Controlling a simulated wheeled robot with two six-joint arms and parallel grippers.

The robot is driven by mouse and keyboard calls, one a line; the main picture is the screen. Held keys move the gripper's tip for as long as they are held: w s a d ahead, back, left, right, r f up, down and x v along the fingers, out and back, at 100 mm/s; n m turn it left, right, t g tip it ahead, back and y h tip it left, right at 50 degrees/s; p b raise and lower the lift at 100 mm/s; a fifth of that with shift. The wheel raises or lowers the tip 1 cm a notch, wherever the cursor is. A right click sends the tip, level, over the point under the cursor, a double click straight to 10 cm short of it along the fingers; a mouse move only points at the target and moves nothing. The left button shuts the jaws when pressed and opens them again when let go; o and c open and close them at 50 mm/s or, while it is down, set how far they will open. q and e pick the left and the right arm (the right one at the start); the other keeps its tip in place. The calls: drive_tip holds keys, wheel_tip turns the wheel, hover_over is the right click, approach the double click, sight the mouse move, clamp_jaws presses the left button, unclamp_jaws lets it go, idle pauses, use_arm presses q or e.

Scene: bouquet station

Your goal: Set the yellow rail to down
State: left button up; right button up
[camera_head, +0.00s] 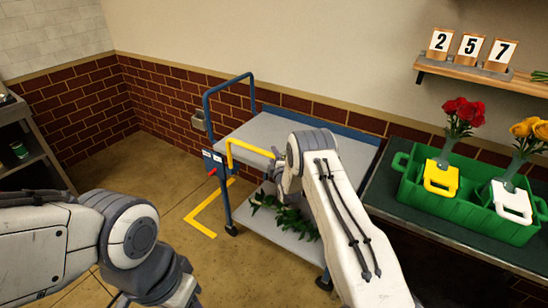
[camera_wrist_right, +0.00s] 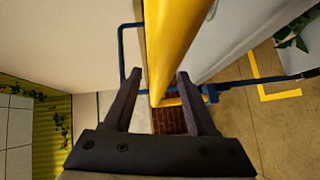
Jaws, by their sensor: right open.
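The yellow rail (camera_head: 250,147) is on the near side of a blue-framed cart (camera_head: 268,128). It stands above the edge of the cart's upper shelf, with a bend at its left end. My right gripper (camera_head: 279,162) is at the rail's right end, mostly hidden by my arm. In the right wrist view, the open right gripper (camera_wrist_right: 158,75) has the yellow rail (camera_wrist_right: 175,40) running between its two fingers; contact is unclear. My left arm enters at lower left, and its fingers do not show.
Green foliage (camera_head: 285,215) lies on the cart's lower shelf. A green crate (camera_head: 455,205) with flower vases and yellow and white tags stands on the right table. A shelf (camera_head: 490,77) with number cards is above. Yellow floor tape (camera_head: 200,225) marks the floor left of the cart.

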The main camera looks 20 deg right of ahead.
drive_tip(key=shift+w, duration=0.1)
clamp_jaws()
idle(1.4)
